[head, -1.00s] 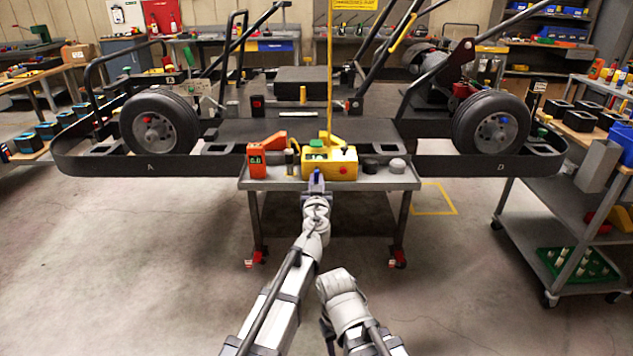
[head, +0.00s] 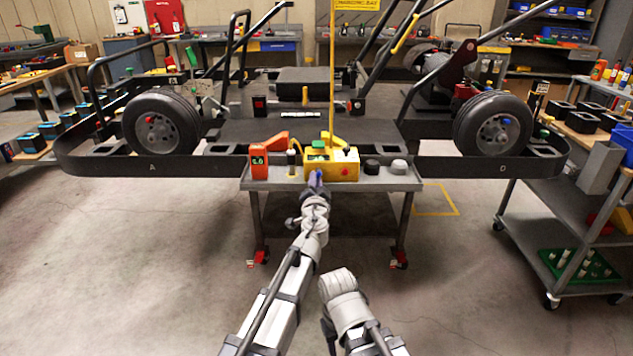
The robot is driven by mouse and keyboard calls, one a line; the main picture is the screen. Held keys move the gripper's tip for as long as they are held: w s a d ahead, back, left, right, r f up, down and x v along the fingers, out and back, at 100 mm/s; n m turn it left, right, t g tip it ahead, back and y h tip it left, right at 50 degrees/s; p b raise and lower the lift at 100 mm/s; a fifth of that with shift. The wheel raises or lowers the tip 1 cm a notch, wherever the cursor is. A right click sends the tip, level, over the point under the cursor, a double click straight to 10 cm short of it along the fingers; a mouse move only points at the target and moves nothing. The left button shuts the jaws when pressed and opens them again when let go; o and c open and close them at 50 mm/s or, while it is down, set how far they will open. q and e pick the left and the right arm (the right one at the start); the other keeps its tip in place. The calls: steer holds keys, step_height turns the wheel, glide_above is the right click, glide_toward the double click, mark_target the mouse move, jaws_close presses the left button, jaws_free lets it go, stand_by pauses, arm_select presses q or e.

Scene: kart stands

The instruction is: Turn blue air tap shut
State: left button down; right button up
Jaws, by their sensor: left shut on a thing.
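The blue air tap (head: 317,177) shows as a small blue piece at the front of the yellow box (head: 345,167) on the small grey cart. My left gripper (head: 315,184) is at the tap, shut on it, and covers most of it. How far the tap is turned cannot be told. My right gripper (head: 337,283) is low in the middle, well away from the cart, and its fingers do not show clearly.
An orange device (head: 259,164) and dark round caps (head: 371,166) stand on the grey cart (head: 390,184) beside the yellow box. A kart frame (head: 100,170) with wheels stands behind. A grey shelf trolley (head: 560,215) is at right. The floor in front is clear.

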arm_select(q)
steer(key=shift+a+r+m+p, duration=0.1)
steer(key=shift+r+m+p, duration=0.1)
steer(key=shift+m, duration=1.9)
steer(key=shift+r+m+p, duration=0.1)
steer(key=shift+r+m, duration=0.05)
steer(key=shift+m, duration=1.95)
steer(key=c, duration=0.8)
jaws_free()
steer(key=shift+c, duration=0.2)
steer(key=shift+s, duration=0.1)
steer(key=s, duration=0.7)
steer(key=shift+s, duration=0.35)
